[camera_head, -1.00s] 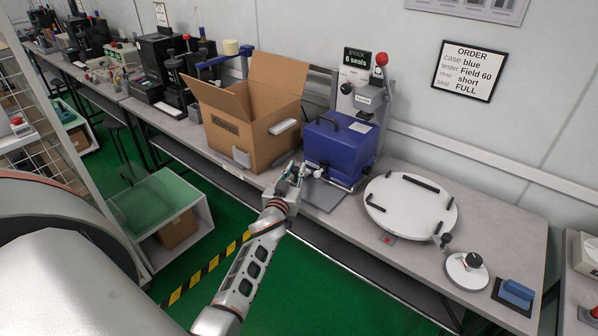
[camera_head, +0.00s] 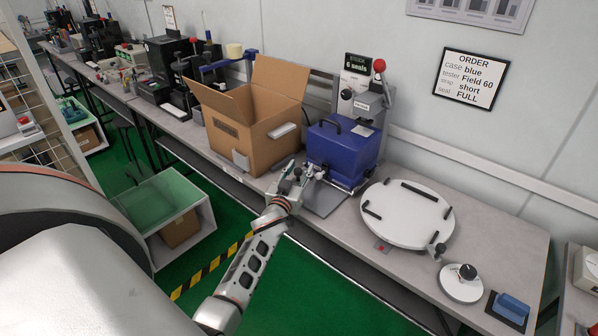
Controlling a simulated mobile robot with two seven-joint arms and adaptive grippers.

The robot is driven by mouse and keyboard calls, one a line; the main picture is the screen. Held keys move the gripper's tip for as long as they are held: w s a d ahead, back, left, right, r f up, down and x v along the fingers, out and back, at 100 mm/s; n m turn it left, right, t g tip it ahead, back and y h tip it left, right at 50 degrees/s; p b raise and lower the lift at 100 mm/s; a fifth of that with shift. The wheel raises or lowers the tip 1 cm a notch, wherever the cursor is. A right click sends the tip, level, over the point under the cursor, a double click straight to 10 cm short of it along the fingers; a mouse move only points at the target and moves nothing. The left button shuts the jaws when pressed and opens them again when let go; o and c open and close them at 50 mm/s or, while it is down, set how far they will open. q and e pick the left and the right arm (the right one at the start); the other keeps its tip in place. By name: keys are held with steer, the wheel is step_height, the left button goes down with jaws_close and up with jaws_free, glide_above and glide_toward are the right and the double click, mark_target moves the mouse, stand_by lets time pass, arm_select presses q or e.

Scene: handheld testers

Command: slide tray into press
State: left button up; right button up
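The press (camera_head: 371,102) stands at the back of the bench, with a grey body and a red ball on its lever. A blue case (camera_head: 343,151) with a dark handle sits in front of it, on or over a flat grey plate (camera_head: 322,199). I cannot make out the tray apart from this plate and the case. My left gripper (camera_head: 300,174) is at the front left lower edge of the blue case, close to a small metal part there. Its fingers are too small to tell open from shut. My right gripper is not in view.
An open cardboard box (camera_head: 250,122) stands left of the press. A round white turntable (camera_head: 407,213) with black bars lies to the right. Beyond it are a white disc (camera_head: 461,284) with a knob and a blue block (camera_head: 511,306). The bench's front edge runs below.

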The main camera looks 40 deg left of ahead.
arm_select(q)
steer(key=shift+s, duration=0.2)
steer(key=shift+s+d+f, duration=0.1)
steer(key=shift+s+f, duration=0.05)
steer(key=shift+s, duration=0.35)
steer(key=v, duration=1.1)
